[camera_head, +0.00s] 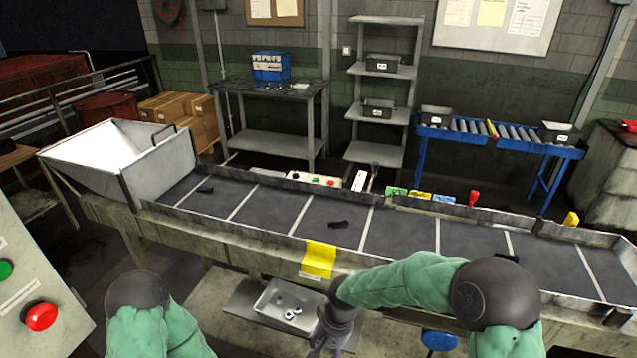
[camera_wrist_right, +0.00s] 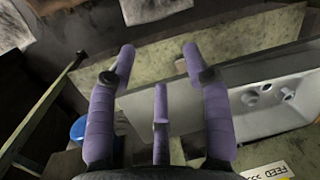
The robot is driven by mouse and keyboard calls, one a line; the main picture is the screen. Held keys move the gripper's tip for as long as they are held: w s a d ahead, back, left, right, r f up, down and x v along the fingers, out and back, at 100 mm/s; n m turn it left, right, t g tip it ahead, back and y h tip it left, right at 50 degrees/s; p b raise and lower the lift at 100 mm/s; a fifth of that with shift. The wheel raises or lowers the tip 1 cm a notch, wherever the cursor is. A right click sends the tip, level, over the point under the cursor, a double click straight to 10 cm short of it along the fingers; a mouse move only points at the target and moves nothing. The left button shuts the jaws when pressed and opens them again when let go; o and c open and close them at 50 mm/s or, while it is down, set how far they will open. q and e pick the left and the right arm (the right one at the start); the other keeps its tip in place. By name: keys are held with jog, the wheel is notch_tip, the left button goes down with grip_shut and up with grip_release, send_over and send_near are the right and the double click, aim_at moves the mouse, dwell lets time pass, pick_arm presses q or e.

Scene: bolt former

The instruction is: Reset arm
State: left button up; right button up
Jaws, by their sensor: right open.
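My right gripper (camera_head: 328,335) hangs low in front of the conveyor, beside a metal tray (camera_head: 264,304) on a lower shelf. In the right wrist view my right gripper (camera_wrist_right: 159,58) has its purple fingers spread, with nothing between them. The tray (camera_wrist_right: 250,128) shows to the right of the fingers there, with small shiny metal parts (camera_wrist_right: 268,93) in it. My left arm shows only as a green sleeve and dark joint at the bottom left of the head view; its gripper is out of view.
The dark conveyor belt (camera_head: 280,212) crosses the view and carries dark pieces (camera_head: 338,223). A white-lined hopper (camera_head: 105,150) stands at its left end. A panel with a red button (camera_head: 41,316) is at the lower left. A blue roller stand (camera_head: 500,143) is at the back right.

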jog(key=s+d+f+m+y, duration=0.1)
jog(key=s+d+f, duration=0.3)
jog(key=s+f, duration=0.4)
jog(key=s+d+f+m+t+y+b, duration=0.1)
jog(key=s+d+f, duration=0.3)
jog(key=s+f, duration=0.4)
notch_tip(320, 180, down, 4)
jog(key=shift+s+f+b, duration=0.1)
jog(key=shift+s+b, duration=0.1)
jog(key=shift+b, duration=0.1)
